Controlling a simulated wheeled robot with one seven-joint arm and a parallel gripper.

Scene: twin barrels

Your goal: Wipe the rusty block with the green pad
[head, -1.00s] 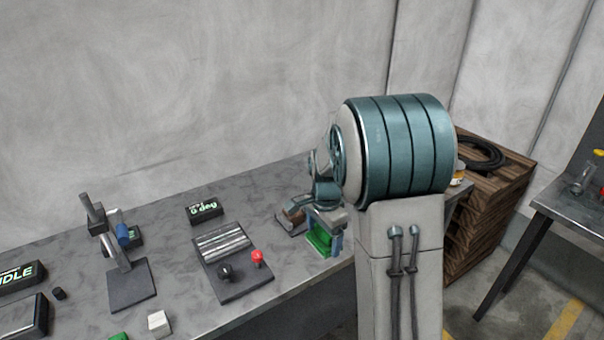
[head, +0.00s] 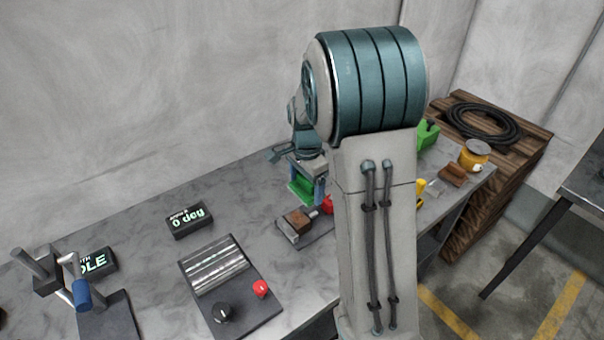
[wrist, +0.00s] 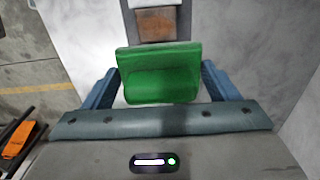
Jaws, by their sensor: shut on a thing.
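My gripper (head: 306,178) is shut on the green pad (head: 300,191). In the wrist view the pad (wrist: 160,78) sits between the two blue fingers. The rusty block (head: 298,219) is brown and rests in a grey holder on a dark plate (head: 322,232) near the bench's front edge. In the head view the pad is above the block in the picture, with a gap between them. My arm hides part of the bench to the right.
A panel (head: 245,309) with ridged metal, a black knob and a red knob lies left of the block. A small display (head: 189,220) stands behind it. A green object (head: 428,134), a brown block (head: 453,174) and a yellow jar (head: 474,155) are at the right end.

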